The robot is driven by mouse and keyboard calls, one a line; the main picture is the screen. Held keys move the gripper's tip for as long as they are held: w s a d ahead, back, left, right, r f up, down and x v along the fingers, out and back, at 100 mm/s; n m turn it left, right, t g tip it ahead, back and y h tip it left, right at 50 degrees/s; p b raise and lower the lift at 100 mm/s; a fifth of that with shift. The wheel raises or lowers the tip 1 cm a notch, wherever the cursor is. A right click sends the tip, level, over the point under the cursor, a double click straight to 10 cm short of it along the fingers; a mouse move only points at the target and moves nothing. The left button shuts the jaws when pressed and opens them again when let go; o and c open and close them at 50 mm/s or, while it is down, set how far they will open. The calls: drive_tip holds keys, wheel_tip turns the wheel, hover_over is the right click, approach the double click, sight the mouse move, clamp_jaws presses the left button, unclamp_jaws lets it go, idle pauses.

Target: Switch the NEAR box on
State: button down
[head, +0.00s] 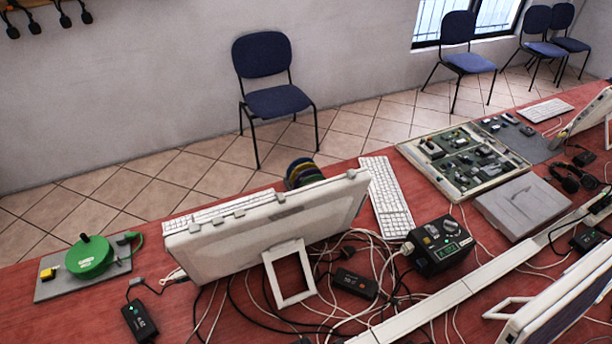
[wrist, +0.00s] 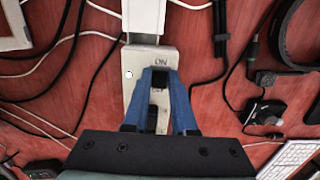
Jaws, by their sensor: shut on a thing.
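In the wrist view a white box (wrist: 138,62) lies on the red table at the end of a white bar. The letters ON show on its top, and a small round white spot is near its left edge. My gripper (wrist: 160,74) has blue fingers, over the box just below the letters. The fingers are closed in on a small black switch part (wrist: 158,84) between them. Part of the box is hidden behind the fingers. My gripper does not show in the head view, and I cannot tell which thing there is this box.
Loose black and white cables run on both sides of the box. In the head view a monitor (head: 265,235), a black control box (head: 440,245) and a long white channel (head: 470,285) crowd the red table (head: 200,300). A green reel (head: 90,257) is at the left.

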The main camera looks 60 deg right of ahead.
drive_tip(key=c, duration=0.7)
unclamp_jaws()
drive_tip(key=r, duration=1.3)
drive_tip(key=shift+w+a, duration=0.2)
drive_tip(key=shift+a, duration=0.15)
drive_tip(key=shift+f, duration=0.1)
